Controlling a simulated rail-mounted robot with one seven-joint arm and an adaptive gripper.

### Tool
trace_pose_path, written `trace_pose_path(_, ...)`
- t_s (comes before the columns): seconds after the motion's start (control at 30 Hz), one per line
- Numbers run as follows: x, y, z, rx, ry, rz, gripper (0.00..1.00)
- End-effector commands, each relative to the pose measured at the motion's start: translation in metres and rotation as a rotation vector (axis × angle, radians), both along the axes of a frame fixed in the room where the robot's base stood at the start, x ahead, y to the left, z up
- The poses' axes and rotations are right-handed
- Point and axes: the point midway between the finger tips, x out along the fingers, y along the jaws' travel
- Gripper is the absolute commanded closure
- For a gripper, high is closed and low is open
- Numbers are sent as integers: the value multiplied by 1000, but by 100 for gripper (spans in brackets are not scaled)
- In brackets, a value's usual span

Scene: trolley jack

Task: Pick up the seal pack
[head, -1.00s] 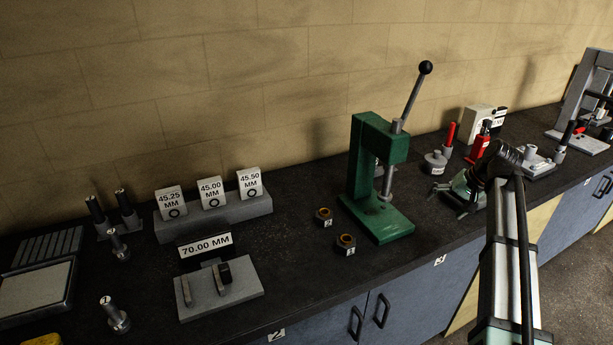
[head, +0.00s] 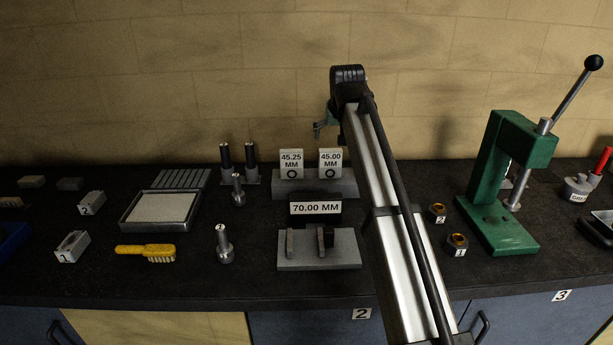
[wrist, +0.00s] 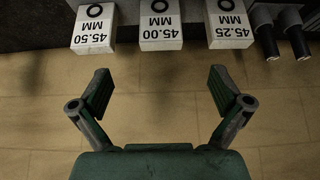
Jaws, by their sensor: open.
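Three white seal packs with black rings stand on a grey stepped block (head: 315,186) by the wall. The 45.25 MM pack (head: 291,164) and the 45.00 MM pack (head: 330,163) show in the head view; my arm hides the 45.50 MM pack there. The wrist view shows all three upside down: 45.50 (wrist: 94,28) left, 45.00 (wrist: 160,25) middle, 45.25 (wrist: 230,24) right. My gripper (wrist: 161,88) is open and empty, its fingers apart from the packs. In the head view part of it shows above the packs, mostly behind my arm.
A 70.00 MM gauge stand (head: 318,250) is in front of the block. Dark pins (head: 238,165) stand left of it. A green press (head: 505,185) and two numbered nuts (head: 456,245) are to the right. A yellow brush (head: 147,252) lies left.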

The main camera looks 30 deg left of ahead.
Motion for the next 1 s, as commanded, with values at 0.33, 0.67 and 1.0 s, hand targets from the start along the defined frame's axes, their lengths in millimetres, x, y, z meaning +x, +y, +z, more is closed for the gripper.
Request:
trace_pose_path(0.33, 24, 16, -38, -2, -7, -1, 0)
trace_pose_path(0.67, 53, 31, -87, -1, -7, 0, 0)
trace_pose_path(1.0, 61, 35, -103, -1, -8, 0, 0)
